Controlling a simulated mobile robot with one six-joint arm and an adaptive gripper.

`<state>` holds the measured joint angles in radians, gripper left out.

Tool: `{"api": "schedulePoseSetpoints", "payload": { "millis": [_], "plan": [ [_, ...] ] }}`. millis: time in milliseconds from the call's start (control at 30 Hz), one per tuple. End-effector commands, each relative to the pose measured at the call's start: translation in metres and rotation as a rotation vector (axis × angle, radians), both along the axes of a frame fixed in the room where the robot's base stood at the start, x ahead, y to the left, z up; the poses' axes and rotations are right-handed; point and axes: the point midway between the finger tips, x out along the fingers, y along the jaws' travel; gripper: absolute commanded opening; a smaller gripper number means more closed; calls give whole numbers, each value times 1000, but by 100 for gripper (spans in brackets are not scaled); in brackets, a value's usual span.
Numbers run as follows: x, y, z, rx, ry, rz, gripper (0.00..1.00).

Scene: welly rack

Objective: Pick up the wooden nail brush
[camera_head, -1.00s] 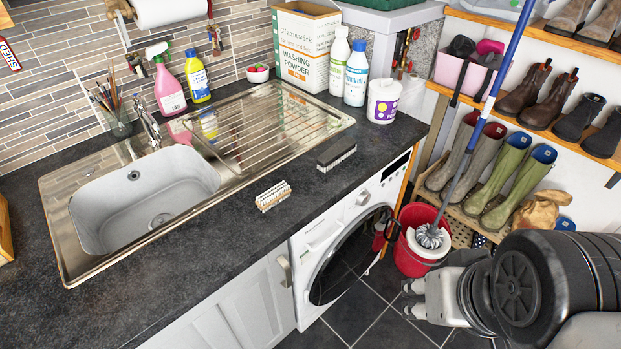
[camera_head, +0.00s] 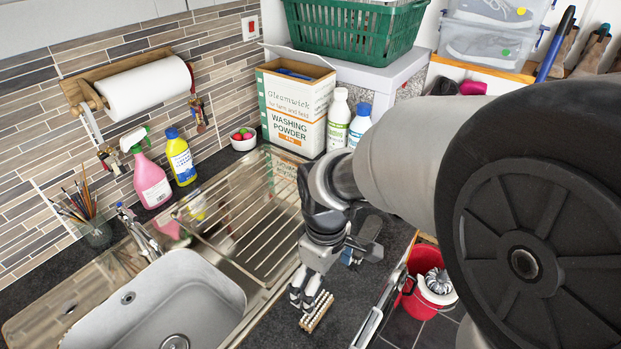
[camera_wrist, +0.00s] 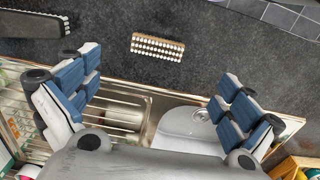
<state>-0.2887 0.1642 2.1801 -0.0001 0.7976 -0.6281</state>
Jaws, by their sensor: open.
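The wooden nail brush (camera_head: 317,311) lies on the dark worktop in front of the sink drainer, just beside my gripper's fingertips in the head view. In the wrist view the brush (camera_wrist: 158,47) shows rows of pale bristle tufts and a thin brown wooden edge. My gripper (camera_head: 304,292) is open and empty, pointing down over the worktop. In the wrist view its two blue-padded fingers stand wide apart, and the brush lies beyond the gap between them (camera_wrist: 158,85), not touching either finger.
A dark brush (camera_wrist: 35,20) lies on the worktop at the wrist view's upper left. The steel sink (camera_head: 180,290) and its drainer are close by. The washing powder box (camera_head: 297,110) and bottles stand at the back. A red bucket (camera_head: 425,300) is on the floor right.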

Motion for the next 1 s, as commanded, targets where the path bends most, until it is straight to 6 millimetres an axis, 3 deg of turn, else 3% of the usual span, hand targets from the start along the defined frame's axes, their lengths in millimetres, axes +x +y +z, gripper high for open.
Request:
{"api": "schedulePoseSetpoints", "payload": {
  "millis": [33,300,667,1000],
  "plan": [
    [-1,0,-17,-1,5,-1,100],
    [-1,-1,-73,-1,3,-3,100],
    [0,0,-98,0,1,-3,100],
    [1,-1,-142,-1,2,-3,100]
  ]
}}
